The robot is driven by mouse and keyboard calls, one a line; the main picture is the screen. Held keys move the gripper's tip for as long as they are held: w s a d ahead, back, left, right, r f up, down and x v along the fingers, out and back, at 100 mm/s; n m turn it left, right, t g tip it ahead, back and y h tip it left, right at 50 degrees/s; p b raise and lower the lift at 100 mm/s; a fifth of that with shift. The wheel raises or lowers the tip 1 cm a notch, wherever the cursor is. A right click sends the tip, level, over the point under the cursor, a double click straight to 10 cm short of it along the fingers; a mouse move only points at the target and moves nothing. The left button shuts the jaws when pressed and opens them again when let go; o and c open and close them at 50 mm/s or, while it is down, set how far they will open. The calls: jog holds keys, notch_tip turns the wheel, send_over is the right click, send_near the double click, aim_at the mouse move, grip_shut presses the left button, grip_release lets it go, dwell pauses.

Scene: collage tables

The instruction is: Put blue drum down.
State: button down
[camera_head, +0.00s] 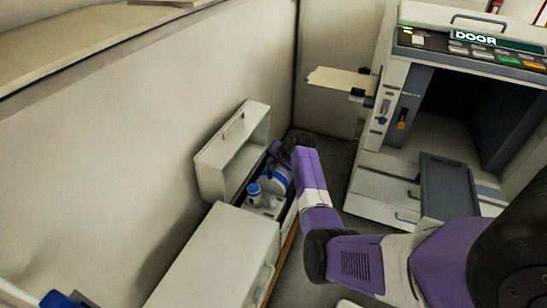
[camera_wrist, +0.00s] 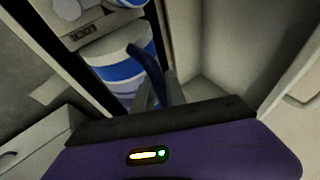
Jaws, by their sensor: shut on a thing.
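The blue drum (camera_head: 275,181) is a white cylinder with blue bands, in the narrow open compartment by the left wall. In the wrist view the drum (camera_wrist: 112,62) is near the upper middle, close against my gripper (camera_wrist: 150,78). My gripper is shut on the drum at its edge; a dark blue curved piece crosses the drum's right side. In the head view my purple arm reaches into the compartment and hides part of the gripper and drum. I cannot tell whether the drum's underside touches the compartment floor.
A smaller blue-and-white object (camera_head: 255,194) stands beside the drum. A raised pale lid (camera_head: 232,150) is behind the compartment, and a pale cabinet (camera_head: 215,262) is in front. A large machine marked DOOR (camera_head: 412,85) stands right, with a side shelf (camera_head: 340,79) jutting out.

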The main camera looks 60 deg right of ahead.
aim_at(274, 178)
jog(key=shift+w+d+f+b, duration=0.15)
jog(key=shift+f+b, duration=0.5)
jog(key=shift+f, duration=1.4)
jog(key=c, duration=1.4)
grip_release()
jog(key=shift+f, duration=0.2)
jog(key=shift+o, duration=0.2)
